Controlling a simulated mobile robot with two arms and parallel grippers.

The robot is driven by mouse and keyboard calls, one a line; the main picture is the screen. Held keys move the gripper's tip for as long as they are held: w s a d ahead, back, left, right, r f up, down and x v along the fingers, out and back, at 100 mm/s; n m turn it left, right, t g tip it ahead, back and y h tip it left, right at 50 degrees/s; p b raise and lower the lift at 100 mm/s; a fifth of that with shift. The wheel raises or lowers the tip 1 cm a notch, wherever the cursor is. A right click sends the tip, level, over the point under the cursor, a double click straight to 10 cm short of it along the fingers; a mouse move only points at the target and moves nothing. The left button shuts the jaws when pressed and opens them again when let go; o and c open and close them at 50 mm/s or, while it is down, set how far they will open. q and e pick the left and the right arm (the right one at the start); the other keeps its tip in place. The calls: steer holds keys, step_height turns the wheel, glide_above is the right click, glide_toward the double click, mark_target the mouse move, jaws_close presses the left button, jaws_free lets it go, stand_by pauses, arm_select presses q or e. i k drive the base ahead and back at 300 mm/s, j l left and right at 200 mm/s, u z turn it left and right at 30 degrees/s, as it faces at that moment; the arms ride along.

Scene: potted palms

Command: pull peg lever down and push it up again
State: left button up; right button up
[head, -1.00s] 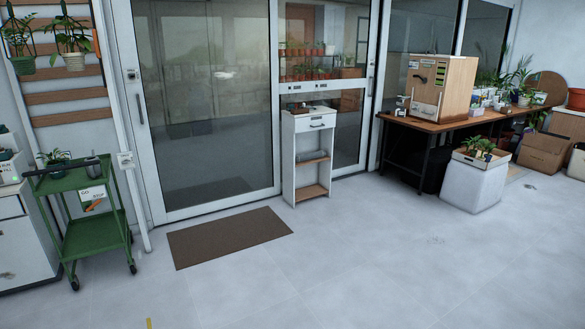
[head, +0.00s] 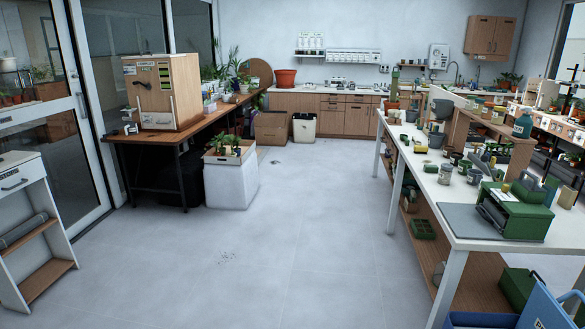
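I cannot make out a peg lever for certain. A wooden box (head: 178,88) with labels on its front stands on the dark-legged wooden table at the left. A small dark handle (head: 139,85) sits on its front and looks tilted; its details are too small to tell. A small black-and-white fitting (head: 131,127) is at the box's lower left. A white unit (head: 439,57) hangs on the far wall, too small to read. Neither of my grippers shows in the head view.
The wooden table (head: 193,132) runs along the glass doors, with a white block (head: 232,184) bearing a plant tray before it. A white cabinet (head: 28,205) stands at left. A long white workbench (head: 388,127) with pots and a green machine (head: 512,212) fills the right.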

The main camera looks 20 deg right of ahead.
mark_target(484, 158)
steer(key=i+l+z, duration=0.2)
steer(key=i+z, duration=0.25)
steer(key=i, duration=0.45)
steer(key=i+j+z, duration=0.15)
steer(key=i+z, duration=0.35)
steer(key=i, duration=0.4)
